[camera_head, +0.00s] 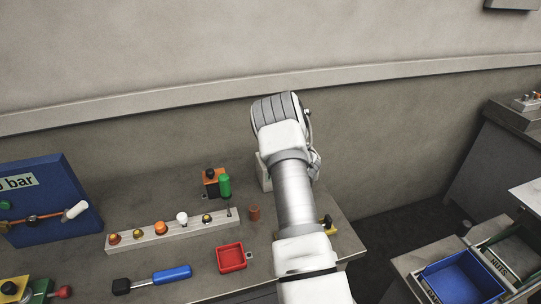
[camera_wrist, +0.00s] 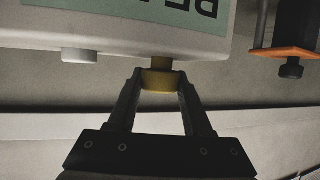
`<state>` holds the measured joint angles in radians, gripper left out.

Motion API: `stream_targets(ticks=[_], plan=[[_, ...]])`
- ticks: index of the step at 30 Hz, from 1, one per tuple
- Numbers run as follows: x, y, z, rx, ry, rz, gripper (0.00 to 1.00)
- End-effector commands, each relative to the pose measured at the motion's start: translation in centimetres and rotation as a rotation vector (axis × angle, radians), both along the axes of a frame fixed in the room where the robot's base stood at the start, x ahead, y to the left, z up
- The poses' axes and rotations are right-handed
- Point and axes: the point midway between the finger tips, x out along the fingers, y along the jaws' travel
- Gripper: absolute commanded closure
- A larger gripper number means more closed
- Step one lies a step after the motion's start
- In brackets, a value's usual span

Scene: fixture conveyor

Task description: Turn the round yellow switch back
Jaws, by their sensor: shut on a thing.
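The round yellow switch (camera_wrist: 158,80) sticks out from the face of a white box (camera_wrist: 110,42) with a pale green label (camera_wrist: 150,12) in the wrist view. My gripper (camera_wrist: 160,76) is shut on the switch, with one dark finger on each side of it. A white round button (camera_wrist: 79,56) sits on the same face, to the left of the switch. In the head view my arm covers the switch and my fingers. Only a pale edge of what seems to be the box (camera_head: 263,172) shows beside my arm.
A strip with several knobs (camera_head: 130,241), a red tray (camera_head: 231,257) and a blue-handled tool (camera_head: 172,274) lie nearer. A blue panel (camera_head: 50,180) stands far left.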

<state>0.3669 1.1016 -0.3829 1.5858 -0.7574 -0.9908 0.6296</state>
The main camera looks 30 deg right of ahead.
Motion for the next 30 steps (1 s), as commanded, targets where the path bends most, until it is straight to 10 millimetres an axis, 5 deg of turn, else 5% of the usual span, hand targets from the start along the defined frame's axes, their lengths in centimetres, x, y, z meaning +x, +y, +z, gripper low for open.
stream_targets(ticks=[22,23,27,30], plan=[[0.08,0.04,0.05,-0.001,0.0,0.086,1.0],[0.07,0.04,0.05,-0.001,0.0,0.086,0.46],[0.06,0.03,0.03,-0.002,0.0,0.085,0.21],[0.04,0.02,0.02,-0.001,0.001,0.085,0.2]])
